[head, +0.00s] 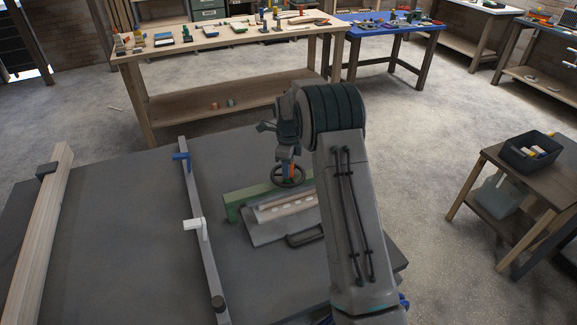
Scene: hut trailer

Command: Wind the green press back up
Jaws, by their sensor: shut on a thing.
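The green press (235,203) stands on the dark grey bench top, in the middle of the head view. A dark round handwheel (273,181) sits above its green beam. My gripper (288,172) points down at the wheel and is shut on it; my arm comes in from the lower right. The exact grip on the rim is too small to make out. Under the beam lies a pale strip with light round spots on a grey plate (262,237). My arm hides the press's right end.
A long grey bar (204,250) with a blue handle (181,156) and a white block (195,225) lies left of the press. Timber (40,235) lies at the far left. A wooden workbench (150,57) stands behind; a small table with a black bin (529,160) stands right.

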